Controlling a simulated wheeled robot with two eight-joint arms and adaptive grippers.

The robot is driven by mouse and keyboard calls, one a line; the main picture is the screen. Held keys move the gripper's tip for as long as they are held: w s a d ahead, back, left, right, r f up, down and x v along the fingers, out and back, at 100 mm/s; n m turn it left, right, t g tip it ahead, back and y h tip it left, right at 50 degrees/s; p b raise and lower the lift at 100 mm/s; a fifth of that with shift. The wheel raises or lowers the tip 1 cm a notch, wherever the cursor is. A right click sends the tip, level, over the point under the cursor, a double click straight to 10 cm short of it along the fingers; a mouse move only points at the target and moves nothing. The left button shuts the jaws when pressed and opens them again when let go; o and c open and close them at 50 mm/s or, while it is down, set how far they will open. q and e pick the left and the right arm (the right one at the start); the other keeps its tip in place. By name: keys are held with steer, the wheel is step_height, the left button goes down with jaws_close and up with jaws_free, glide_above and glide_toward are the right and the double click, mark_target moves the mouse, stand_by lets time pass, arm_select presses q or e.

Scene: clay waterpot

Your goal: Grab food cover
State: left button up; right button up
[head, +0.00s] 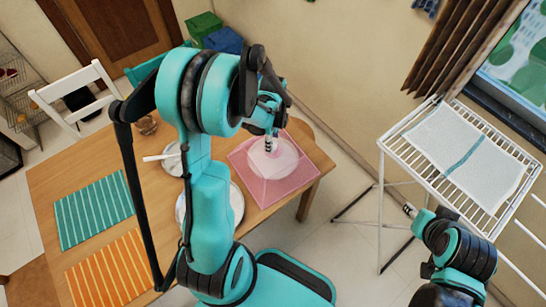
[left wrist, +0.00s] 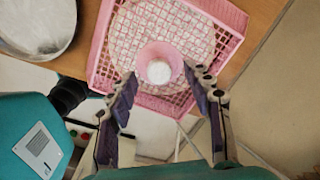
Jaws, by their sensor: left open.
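The food cover (head: 262,185) is pink mesh and sits on the right end of the wooden table. In the left wrist view, the cover (left wrist: 205,25) shows a round pink knob with a white centre (left wrist: 160,70) on top. My left gripper (head: 270,145) is above the cover. Its fingers (left wrist: 163,85) are open, with one on each side of the knob in the picture. Whether they touch it, I cannot tell. My right gripper (head: 411,210) is beside the drying rack, away from the table, and its jaws are too small to read.
The table (head: 150,210) also holds a teal striped mat (head: 94,212), an orange striped mat (head: 110,272) and plates (head: 237,203) partly behind my left arm. A white drying rack (head: 400,140) with a towel stands at right. A white chair (head: 75,90) is at the far left.

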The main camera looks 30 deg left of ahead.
mark_target(277, 150)
arm_select(q)
step_height(277, 150, down, 3)
steer(key=shift+r, duration=0.2)
steer(key=shift+s, duration=0.1)
jaws_close()
steer(key=shift+r, duration=0.15)
